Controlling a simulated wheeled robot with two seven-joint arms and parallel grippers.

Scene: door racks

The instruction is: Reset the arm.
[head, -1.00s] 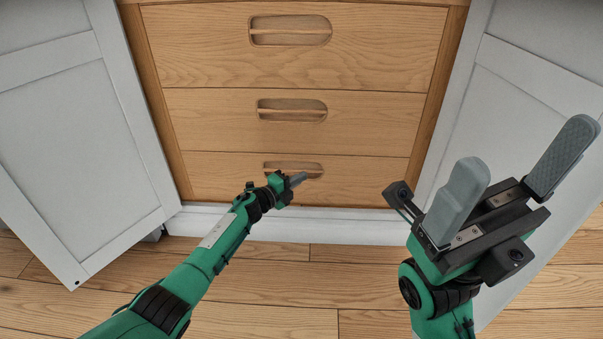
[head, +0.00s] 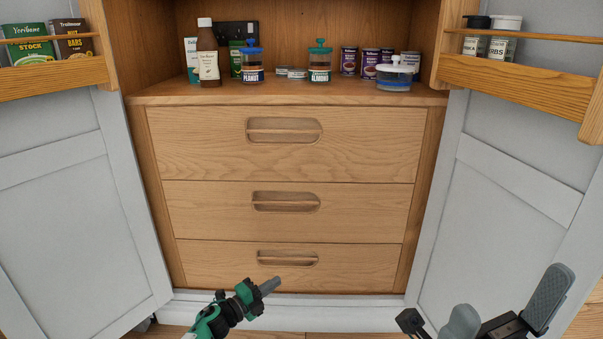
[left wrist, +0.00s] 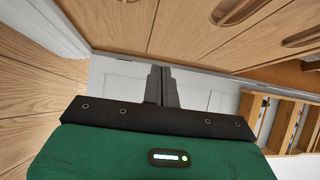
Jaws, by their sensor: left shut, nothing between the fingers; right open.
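My left gripper (head: 269,287) is shut and empty, low in front of the bottom drawer in the head view. In the left wrist view its two grey fingers (left wrist: 161,86) lie together. My right gripper (head: 506,303) is open and empty at the lower right of the head view, in front of the right cabinet door. Its fingers stand wide apart, and its lower part is cut off by the frame edge. The left gripper appears apart from the bottom drawer's handle (head: 287,261), though the exact gap is hard to tell.
Three wooden drawers are shut; the top one (head: 370,140) is under a shelf (head: 290,97) with several jars, cans and bottles. Wooden floor shows below.

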